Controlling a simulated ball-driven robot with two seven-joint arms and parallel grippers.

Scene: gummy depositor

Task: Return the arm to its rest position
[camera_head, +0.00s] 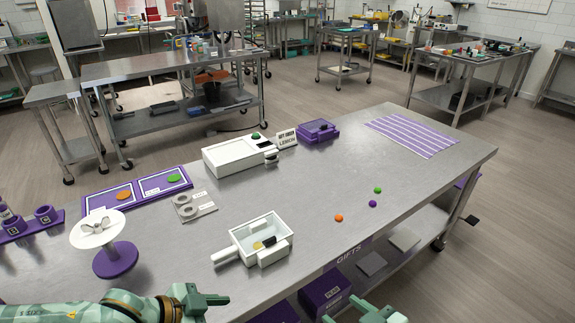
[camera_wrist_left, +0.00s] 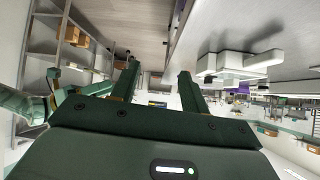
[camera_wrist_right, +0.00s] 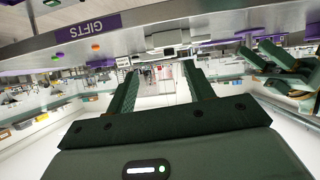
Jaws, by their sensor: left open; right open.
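My left arm comes in from the lower left of the head view, and its gripper (camera_head: 207,299) is at the table's front edge. Its two fingers stand apart with nothing between them in the left wrist view (camera_wrist_left: 157,80). My right gripper (camera_head: 365,313) shows at the bottom edge of the head view, in front of the table, partly cut off. Its fingers are also apart and empty in the right wrist view (camera_wrist_right: 163,80). Neither gripper touches any object on the table (camera_head: 300,200).
Near the front edge stands a white handled box (camera_head: 240,256) with a yellow piece inside. A white-topped purple stand (camera_head: 115,259) is at left. A white machine (camera_head: 234,156) is behind. Orange (camera_head: 339,218), purple (camera_head: 372,204) and green (camera_head: 377,190) pieces lie at right, with clear tabletop around.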

